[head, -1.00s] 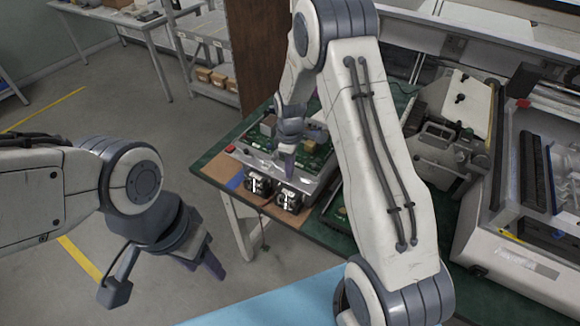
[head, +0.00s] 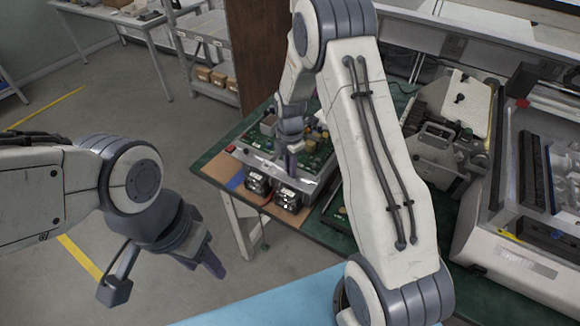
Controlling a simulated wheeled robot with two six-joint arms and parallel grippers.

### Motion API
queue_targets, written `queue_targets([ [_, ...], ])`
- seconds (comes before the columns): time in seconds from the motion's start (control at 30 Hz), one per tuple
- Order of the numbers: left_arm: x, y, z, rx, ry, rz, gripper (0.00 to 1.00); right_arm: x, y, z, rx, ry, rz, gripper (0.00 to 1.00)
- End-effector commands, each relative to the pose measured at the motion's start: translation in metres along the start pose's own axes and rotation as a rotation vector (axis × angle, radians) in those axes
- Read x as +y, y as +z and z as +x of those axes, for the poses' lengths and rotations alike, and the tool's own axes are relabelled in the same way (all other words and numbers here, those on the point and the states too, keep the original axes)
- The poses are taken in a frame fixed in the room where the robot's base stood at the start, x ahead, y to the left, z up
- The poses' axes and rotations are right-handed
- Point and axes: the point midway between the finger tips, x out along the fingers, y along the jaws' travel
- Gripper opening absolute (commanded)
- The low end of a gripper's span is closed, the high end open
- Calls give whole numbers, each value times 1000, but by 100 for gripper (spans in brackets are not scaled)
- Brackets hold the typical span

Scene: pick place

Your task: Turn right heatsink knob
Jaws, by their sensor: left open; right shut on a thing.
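Two black heatsink units sit side by side at the front of a silver fixture (head: 262,165) on the bench. The right heatsink (head: 288,197) is just below my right gripper, and the left heatsink (head: 258,183) is beside it. My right gripper (head: 292,174) points down from above and is shut at the right heatsink's upper rear edge. The knob itself is hidden by the fingers, so its angle cannot be read. My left gripper (head: 212,264) is open and empty, hanging over the floor in front of the bench.
A green circuit board (head: 318,150) lies behind the heatsinks. My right arm covers the middle of the bench. Grey machinery (head: 445,145) and a white machine (head: 500,255) stand at right. Floor at left is clear.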

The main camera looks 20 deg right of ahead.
Motion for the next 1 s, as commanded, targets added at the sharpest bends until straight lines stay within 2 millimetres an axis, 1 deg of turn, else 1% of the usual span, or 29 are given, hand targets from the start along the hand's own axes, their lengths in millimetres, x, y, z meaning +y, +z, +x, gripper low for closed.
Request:
queue_targets([
  [0.2, 0, 0, 0, 0, 0, 0, 50, -1, 0, 1, 1, -3, -109, 0],
  [0.4, 0, 0, 0, 0, 0, 0, 50, -1, 0, 1, 1, -3, -161, 0],
  [0.9, 0, 0, 0, 0, 0, 0, 50, -1, 0, 1, 1, -3, -176, 0],
  [0.93, 0, 0, 0, 0, 0, 0, 50, -1, 0, 1, 1, -3, -176, 32],
  [0.97, 0, 0, 0, 0, 0, 0, 50, -1, 0, 1, 1, -3, -175, 44],
  [1.0, 0, 0, 0, 0, 0, 0, 50, -1, 0, 1, 1, -3, -175, 52],
])
